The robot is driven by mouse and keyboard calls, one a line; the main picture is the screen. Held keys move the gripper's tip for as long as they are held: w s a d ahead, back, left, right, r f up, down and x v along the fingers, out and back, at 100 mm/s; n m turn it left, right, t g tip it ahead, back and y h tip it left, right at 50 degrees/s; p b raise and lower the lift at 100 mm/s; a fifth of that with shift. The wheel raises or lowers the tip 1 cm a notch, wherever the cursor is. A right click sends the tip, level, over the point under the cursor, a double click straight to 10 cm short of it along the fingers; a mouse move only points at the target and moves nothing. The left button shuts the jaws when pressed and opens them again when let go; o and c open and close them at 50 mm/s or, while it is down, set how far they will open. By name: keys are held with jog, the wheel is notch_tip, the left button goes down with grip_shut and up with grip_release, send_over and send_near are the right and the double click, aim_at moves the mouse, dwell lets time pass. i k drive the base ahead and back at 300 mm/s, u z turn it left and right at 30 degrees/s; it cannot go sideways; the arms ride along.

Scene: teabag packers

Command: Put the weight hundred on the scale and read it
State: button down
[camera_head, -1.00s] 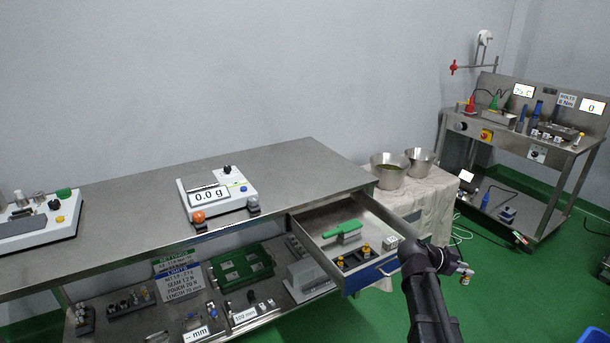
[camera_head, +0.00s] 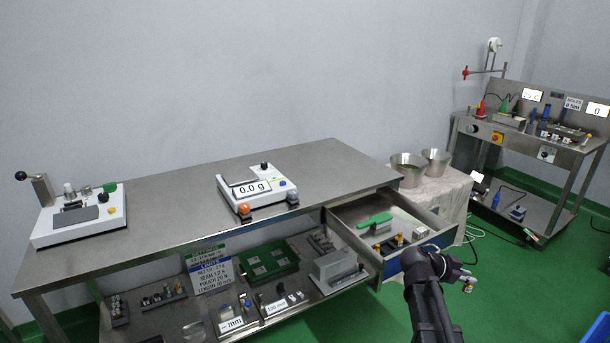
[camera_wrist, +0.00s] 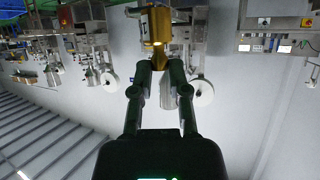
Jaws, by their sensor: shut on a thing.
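A brass-coloured weight (camera_wrist: 155,28) is between the fingertips of my gripper (camera_wrist: 158,68) in the wrist view; its marking cannot be read. In the head view my gripper (camera_head: 467,279) is at the lower right, shut on the weight (camera_head: 467,288), out over the floor to the right of the drawer. The scale (camera_head: 262,202) stands on the steel table, well to the left of my gripper. Its display (camera_head: 252,188) reads 0.0 g and its pan looks empty.
An open drawer (camera_head: 396,266) with a green-topped item and small weights juts from the table (camera_head: 180,205) between my gripper and the scale. Two metal bowls (camera_head: 410,172) stand behind it. A press-like device (camera_head: 80,218) is at the table's left end. Bare tabletop surrounds the scale.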

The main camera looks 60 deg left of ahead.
aim_at(239, 175)
jog(key=z, duration=0.7)
jog(key=k, duration=0.1)
jog(key=u, duration=2.4)
